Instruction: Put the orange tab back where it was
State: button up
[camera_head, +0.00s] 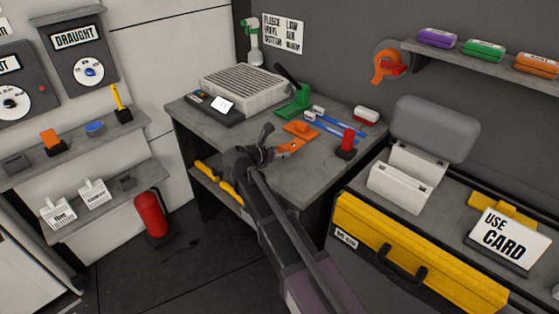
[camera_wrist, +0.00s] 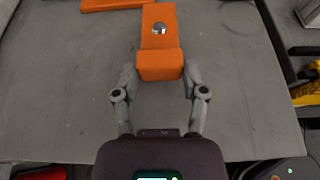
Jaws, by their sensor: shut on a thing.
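An orange tab (camera_wrist: 160,25) with a round silver spot is between the fingers of my gripper (camera_wrist: 160,75) in the wrist view. Its thick near end sits between the fingertips, and its flat part points away from me. My gripper is shut on it. In the head view my gripper (camera_head: 270,152) is over the grey workbench (camera_head: 315,180), with the orange tab (camera_head: 293,145) at its tip. I cannot tell whether the tab touches the bench. Another flat orange piece (camera_head: 300,131) lies just beyond it; its edge also shows at the top of the wrist view (camera_wrist: 112,4).
A green tool (camera_head: 292,103), blue strips (camera_head: 330,124) and a red-handled stamp-like item (camera_head: 347,141) stand on the bench. The left wall shelf (camera_head: 75,148) holds another orange piece (camera_head: 50,139), a blue piece (camera_head: 95,128) and a yellow one (camera_head: 116,98). The bench's front is clear.

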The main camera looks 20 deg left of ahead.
aim_at(279, 165)
jog(key=shift+f, duration=0.1)
jog(key=shift+f+b, duration=1.7)
jog(key=shift+b, duration=0.05)
jog(key=shift+f, duration=0.1)
jog(key=o, duration=1)
jog(key=shift+s+r, duration=0.1)
jog(key=shift+r, duration=0.15)
jog(key=p+v, duration=0.4)
jog(key=v, duration=0.7)
jog(key=shift+s+r+p, duration=0.2)
jog(key=shift+s+p, duration=0.1)
jog(key=shift+s, duration=0.05)
jog(key=shift+a, duration=0.1)
